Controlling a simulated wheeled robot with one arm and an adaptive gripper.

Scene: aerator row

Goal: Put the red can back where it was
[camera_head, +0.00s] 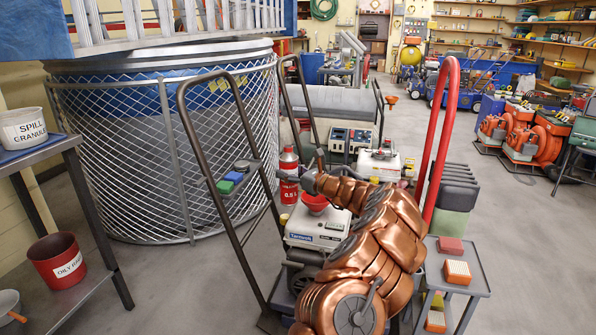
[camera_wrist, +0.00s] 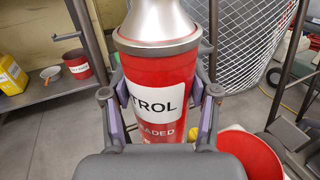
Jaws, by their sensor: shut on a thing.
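The red can (camera_wrist: 150,75) has a silver cone top and a white label reading "TROL". My gripper (camera_wrist: 160,105) is shut around its body, with purple-padded fingers on both sides. In the head view the red can (camera_head: 289,172) stands upright, left of my copper arm, in front of the mesh-walled tank. My gripper (camera_head: 308,182) is at its right side there, partly hidden by my arm. The can's base is hidden in the wrist view, and I cannot tell whether it rests on anything.
A red funnel (camera_head: 315,202) sits on a white machine (camera_head: 318,230) close below. A brown-handled trolley frame (camera_head: 232,215) stands to the left. At far left a bench holds a spill granules tub (camera_head: 23,128) and a red oily-rags bucket (camera_head: 57,261). A grey side table (camera_head: 465,273) is at right.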

